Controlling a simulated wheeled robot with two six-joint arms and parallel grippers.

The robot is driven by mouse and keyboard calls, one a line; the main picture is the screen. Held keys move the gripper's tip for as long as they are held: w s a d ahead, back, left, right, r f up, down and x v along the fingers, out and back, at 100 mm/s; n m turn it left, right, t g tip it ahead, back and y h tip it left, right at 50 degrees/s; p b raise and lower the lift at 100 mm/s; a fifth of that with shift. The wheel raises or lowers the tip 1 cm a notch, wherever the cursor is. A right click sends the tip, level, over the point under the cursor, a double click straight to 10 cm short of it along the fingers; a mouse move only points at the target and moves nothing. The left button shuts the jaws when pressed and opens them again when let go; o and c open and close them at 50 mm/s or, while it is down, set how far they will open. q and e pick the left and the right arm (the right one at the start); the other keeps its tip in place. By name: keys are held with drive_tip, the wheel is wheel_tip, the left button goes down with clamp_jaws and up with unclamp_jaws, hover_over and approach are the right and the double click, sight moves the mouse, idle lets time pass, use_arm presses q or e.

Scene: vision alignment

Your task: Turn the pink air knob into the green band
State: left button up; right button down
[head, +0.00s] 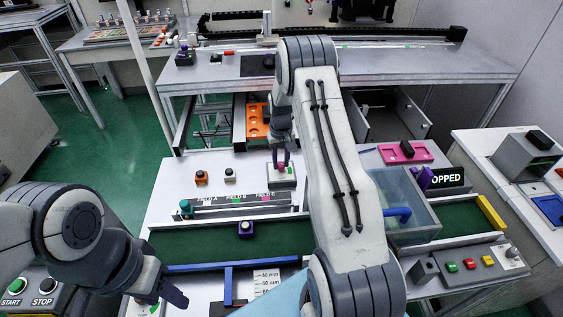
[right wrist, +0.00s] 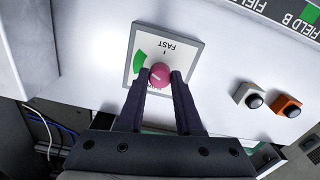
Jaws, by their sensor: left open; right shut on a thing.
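The pink air knob (right wrist: 160,75) sits on a square pale dial plate (right wrist: 169,48) in the right wrist view. A green band (right wrist: 139,62) is printed beside the knob, on its left in that view. The plate reads FAST, and another label is partly covered. A pale mark shows on the knob's face, left of centre; its exact aim is too small to tell. My right gripper (right wrist: 162,80) is shut on the knob, one finger on each side. In the head view my right gripper (head: 280,160) reaches down over the dial plate (head: 282,178). My left gripper (head: 172,298) is open and empty at lower left.
A clear box (head: 400,190) stands to the right. START and STOP buttons (head: 30,290) are at lower left.

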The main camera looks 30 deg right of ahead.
sight(281, 164)
drive_tip(key=shift+n, duration=2.2)
drive_tip(key=c, duration=0.6)
unclamp_jaws()
wheel_tip(281, 164, up, 11)
drive_tip(key=shift+f+b, duration=0.2)
drive_tip(key=shift+b, duration=0.7)
